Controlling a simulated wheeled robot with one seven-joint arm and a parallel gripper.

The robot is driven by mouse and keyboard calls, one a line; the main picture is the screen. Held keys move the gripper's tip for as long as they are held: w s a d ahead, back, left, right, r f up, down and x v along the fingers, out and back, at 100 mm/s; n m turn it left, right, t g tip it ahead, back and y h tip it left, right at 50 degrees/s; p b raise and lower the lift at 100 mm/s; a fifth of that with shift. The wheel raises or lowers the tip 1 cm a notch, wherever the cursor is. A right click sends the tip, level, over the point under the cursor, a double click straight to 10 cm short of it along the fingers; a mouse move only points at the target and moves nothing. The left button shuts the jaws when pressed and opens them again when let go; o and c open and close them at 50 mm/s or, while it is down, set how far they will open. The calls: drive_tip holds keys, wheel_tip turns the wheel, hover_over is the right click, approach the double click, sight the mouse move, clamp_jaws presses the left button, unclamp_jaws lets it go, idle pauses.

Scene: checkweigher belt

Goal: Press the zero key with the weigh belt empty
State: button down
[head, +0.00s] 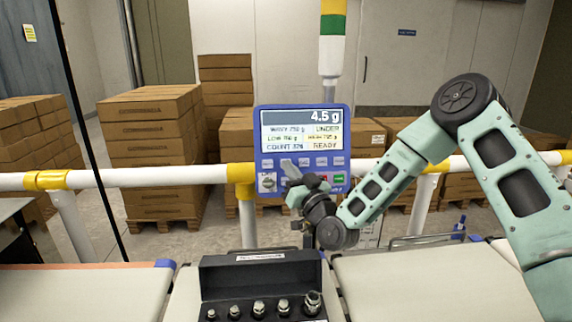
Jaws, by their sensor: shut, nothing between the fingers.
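The blue control panel (258,148) stands upright on a post in the middle of the head view. My gripper (289,168) is shut and empty, in front of the left-middle keys and hiding some. I cannot tell whether it touches one. I cannot tell which belt is the weigh belt.
A black case (260,276) with several metal weights (259,308) stands open at the front middle. A bare belt (85,292) lies left and another (420,285) right. A white and yellow rail (130,178) crosses behind. Stacked cartons (152,150) stand beyond it.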

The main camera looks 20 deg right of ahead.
drive_tip(key=shift+w+f+b, duration=0.1)
drive_tip(key=shift+w+b, duration=0.3)
drive_tip(key=shift+w+d+f+b, duration=0.15)
drive_tip(key=shift+w+b, duration=0.2)
drive_tip(key=shift+w, duration=0.05)
idle(0.6)
drive_tip(key=shift+s, duration=0.2)
drive_tip(key=shift+s+r, duration=0.25)
drive_tip(key=shift+s, duration=0.35)
drive_tip(key=shift+s+a+r, duration=0.2)
drive_tip(key=shift+s+r, duration=0.05)
drive_tip(key=shift+s, duration=0.55)
drive_tip(key=shift+s+a+r, duration=0.2)
drive_tip(key=shift+s, duration=0.55)
drive_tip(key=shift+s+a+r, duration=0.2)
drive_tip(key=shift+s+r, duration=0.05)
drive_tip(key=shift+s, duration=0.55)
